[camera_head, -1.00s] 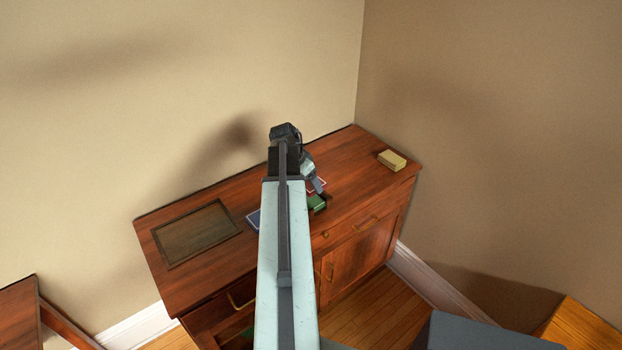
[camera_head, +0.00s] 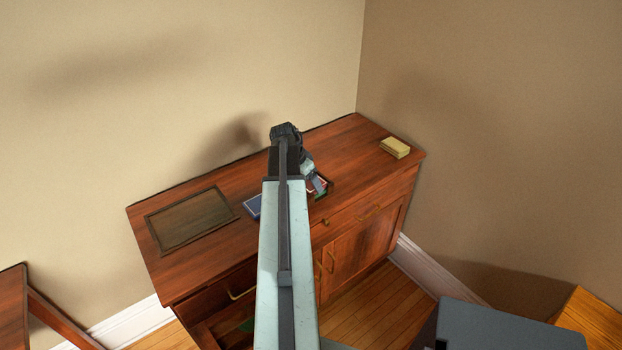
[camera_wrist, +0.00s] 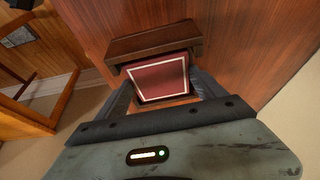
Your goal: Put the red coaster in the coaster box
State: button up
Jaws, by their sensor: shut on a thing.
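The red coaster (camera_wrist: 160,77), square with a pale border line, lies between the two fingers of my gripper (camera_wrist: 164,88) in the wrist view. My gripper is shut on it. A dark brown wooden box (camera_wrist: 155,42), apparently the coaster box, shows just beyond and around the coaster, and the coaster covers most of its opening. I cannot tell whether the coaster is above the rim or inside. In the head view my gripper (camera_head: 313,183) is over the wooden cabinet top, with a bit of red beside it and a dark box edge (camera_head: 329,185) at its right.
The cabinet (camera_head: 350,150) carries a dark framed panel (camera_head: 190,220) at left, a blue flat item (camera_head: 253,206) beside my arm and a yellowish block (camera_head: 395,147) at the back right. Walls stand behind and right.

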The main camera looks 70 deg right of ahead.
jog(key=o, duration=1.5)
jog(key=shift+r, duration=0.15)
jog(key=p+v, duration=0.7)
jog(key=v, duration=0.1)
jog(key=shift+f, duration=0.2)
